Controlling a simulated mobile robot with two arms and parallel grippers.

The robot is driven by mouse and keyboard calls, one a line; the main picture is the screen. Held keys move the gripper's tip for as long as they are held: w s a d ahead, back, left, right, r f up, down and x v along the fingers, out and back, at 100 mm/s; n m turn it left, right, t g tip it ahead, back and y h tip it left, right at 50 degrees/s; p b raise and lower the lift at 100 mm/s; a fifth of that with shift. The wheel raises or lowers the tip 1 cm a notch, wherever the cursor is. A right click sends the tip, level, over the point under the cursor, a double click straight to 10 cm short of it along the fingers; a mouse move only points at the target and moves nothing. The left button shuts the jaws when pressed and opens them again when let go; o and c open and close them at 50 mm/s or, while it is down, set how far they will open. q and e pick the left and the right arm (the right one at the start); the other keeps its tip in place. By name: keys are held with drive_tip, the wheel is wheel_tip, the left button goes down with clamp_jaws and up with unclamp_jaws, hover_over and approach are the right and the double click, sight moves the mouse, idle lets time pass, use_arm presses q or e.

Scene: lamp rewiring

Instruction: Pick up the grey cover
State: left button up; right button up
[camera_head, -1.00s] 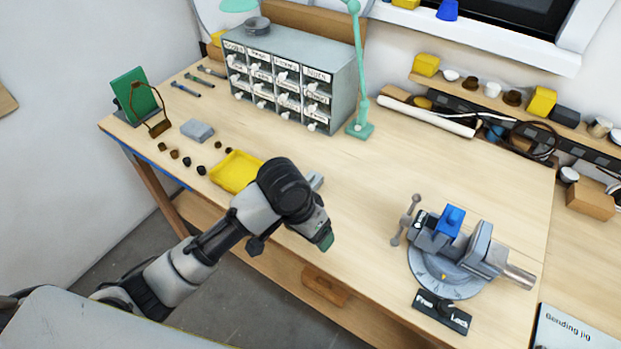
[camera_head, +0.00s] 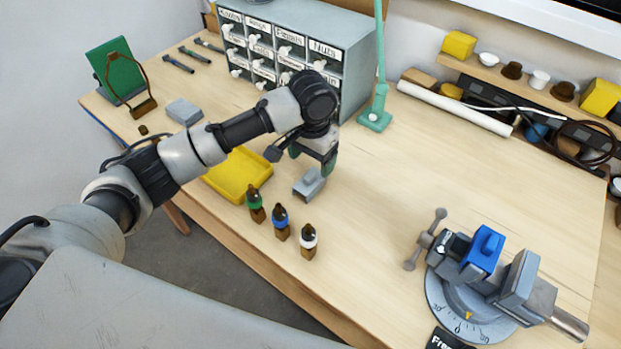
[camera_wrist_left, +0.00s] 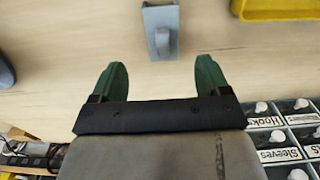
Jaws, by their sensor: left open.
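The grey cover (camera_head: 309,184), a small grey piece with a raised grip on top, lies on the bench just right of the yellow tray (camera_head: 226,192). My left gripper (camera_head: 316,160) is open and points down close above and behind it. In the left wrist view, the cover (camera_wrist_left: 160,40) shows at the top centre, ahead of the gap between the two green fingers (camera_wrist_left: 160,75). The fingers do not touch it. My right gripper is not in view.
Several small bottles stand near the front edge, including a blue-capped one (camera_head: 281,222). A labelled drawer cabinet (camera_head: 355,65) and green lamp base (camera_head: 375,120) stand behind. A grey block (camera_head: 184,111) lies left. A vise (camera_head: 480,285) stands right; the bench centre is clear.

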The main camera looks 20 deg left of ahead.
sight(309, 175)
use_arm(q)
drive_tip(key=shift+w+f, duration=0.1)
drive_tip(key=shift+f, duration=0.85)
drive_tip(key=shift+w+f, duration=0.15)
drive_tip(key=shift+f, duration=0.25)
drive_tip(key=f, duration=0.1)
drive_tip(key=f+p, duration=0.2)
drive_tip(key=shift+s+a+f, duration=0.25)
drive_tip(key=shift+f, duration=0.65)
drive_tip(key=shift+c, duration=0.7)
drive_tip(key=c, duration=0.7)
drive_tip(key=shift+c, duration=1)
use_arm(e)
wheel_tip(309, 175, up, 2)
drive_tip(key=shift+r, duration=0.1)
